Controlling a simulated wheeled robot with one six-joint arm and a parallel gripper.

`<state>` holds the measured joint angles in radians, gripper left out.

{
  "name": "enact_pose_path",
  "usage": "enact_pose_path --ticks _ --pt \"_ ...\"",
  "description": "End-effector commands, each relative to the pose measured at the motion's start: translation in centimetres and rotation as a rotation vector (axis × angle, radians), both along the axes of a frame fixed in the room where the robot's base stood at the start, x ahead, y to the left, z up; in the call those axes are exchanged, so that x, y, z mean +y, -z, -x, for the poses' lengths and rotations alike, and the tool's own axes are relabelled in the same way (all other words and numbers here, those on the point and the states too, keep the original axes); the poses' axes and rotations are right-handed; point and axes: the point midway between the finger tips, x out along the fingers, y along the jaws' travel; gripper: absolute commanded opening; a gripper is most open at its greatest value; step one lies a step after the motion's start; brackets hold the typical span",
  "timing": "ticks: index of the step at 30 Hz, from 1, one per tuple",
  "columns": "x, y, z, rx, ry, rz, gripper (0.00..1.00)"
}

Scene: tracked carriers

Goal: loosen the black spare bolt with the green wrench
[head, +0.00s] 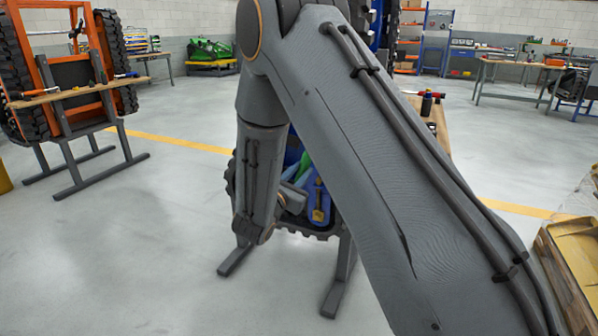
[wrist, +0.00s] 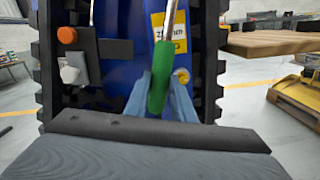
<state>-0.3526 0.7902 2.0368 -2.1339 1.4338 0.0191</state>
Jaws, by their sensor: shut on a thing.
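The green wrench (wrist: 159,92) stands nearly upright in the wrist view. Its green handle is between the blue-grey fingers of my gripper (wrist: 160,98), which are shut on it. Its metal shaft runs up out of the top of the picture, so the working end is hidden. Behind it is the blue body (wrist: 125,70) of a tracked carrier. In the head view the green handle (head: 303,164) shows small, partly behind my arm. I cannot make out the black spare bolt in either view.
The carrier has black tracks (wrist: 211,70), a yellow label (wrist: 180,28), a yellow round part (wrist: 182,75), and an orange knob (wrist: 67,35) above a pale fitting (wrist: 70,72). A wooden shelf (wrist: 270,42) juts out at right. An orange carrier (head: 80,72) stands at far left.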

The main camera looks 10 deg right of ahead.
Motion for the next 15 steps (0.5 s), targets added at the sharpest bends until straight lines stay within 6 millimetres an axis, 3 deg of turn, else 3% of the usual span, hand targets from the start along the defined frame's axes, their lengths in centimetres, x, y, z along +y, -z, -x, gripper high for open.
enact_pose_path --ticks 15 --pt "-1.1 0.2 0.8 0.049 0.002 0.070 0.00"
